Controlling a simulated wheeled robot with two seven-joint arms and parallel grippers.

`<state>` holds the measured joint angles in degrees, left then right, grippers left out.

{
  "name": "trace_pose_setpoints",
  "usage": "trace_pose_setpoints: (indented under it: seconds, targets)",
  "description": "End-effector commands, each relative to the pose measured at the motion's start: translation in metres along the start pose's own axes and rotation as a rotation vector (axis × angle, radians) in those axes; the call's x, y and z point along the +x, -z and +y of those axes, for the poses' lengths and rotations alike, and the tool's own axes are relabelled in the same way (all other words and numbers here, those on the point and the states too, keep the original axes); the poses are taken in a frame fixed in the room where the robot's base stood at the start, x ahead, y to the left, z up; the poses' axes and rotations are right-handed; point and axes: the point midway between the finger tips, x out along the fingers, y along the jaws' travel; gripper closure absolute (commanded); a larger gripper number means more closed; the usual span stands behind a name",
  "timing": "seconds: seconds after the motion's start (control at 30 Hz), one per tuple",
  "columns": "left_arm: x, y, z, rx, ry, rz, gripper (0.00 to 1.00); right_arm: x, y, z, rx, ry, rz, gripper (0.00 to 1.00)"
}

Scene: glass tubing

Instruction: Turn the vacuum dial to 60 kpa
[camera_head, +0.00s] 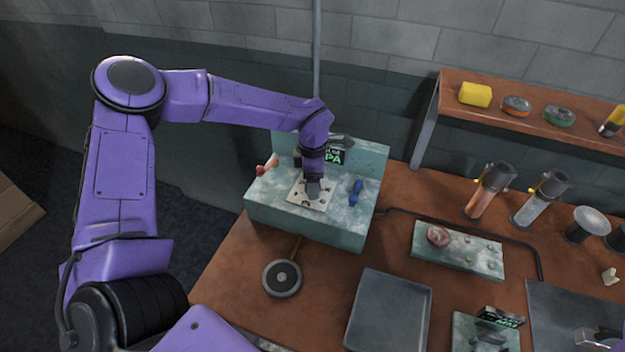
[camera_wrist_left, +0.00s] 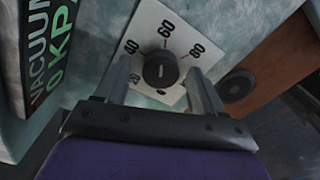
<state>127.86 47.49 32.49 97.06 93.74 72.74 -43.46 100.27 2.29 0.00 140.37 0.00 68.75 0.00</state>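The vacuum dial (camera_wrist_left: 160,69) is a round black knob on a white plate (camera_head: 297,192) printed 40, 60 and 80, with red ticks. The plate is on the marbled green unit (camera_head: 335,228). The display (camera_wrist_left: 52,55) reads VACUUM 0 KPA. My left gripper (camera_head: 313,190) is over the plate; in the left wrist view its open fingers (camera_wrist_left: 160,86) are on either side of the knob, with gaps visible. I cannot tell which number the knob's small light mark points to. A grey and purple part at the head view's lower right corner (camera_head: 600,339) appears to be my right gripper, mostly cut off.
A blue handle (camera_head: 356,190) and a red fitting (camera_head: 267,166) are on the unit beside the plate. A shelf (camera_head: 540,118) stands at the back right.

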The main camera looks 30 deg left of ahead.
Motion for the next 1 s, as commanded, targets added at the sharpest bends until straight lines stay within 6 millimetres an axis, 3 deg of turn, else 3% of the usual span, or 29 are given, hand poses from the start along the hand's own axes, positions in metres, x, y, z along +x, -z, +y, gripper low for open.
trace_pose_setpoints:
  seconds: [0.17,0.27,0.5,0.7,1.0]
  targets:
    - [-0.001,0.0,0.0,0.0,0.0,0.0,0.31,0.001,0.0,0.0,0.0,0.0,0.0,0.38]
    - [-0.012,-0.001,0.001,-0.002,-0.002,-0.002,0.31,0.006,-0.002,-0.001,0.0,0.0,0.0,0.38]
    - [-0.068,-0.001,0.001,-0.002,-0.004,-0.003,0.31,0.021,-0.009,-0.002,0.0,0.0,0.0,0.38]
    - [-0.099,0.0,0.0,-0.001,0.0,0.0,0.31,0.026,-0.011,-0.002,0.0,0.0,0.0,0.38]
    - [-0.105,0.0,0.0,0.0,0.002,0.001,0.31,0.025,-0.01,-0.002,0.0,0.0,0.0,0.38]
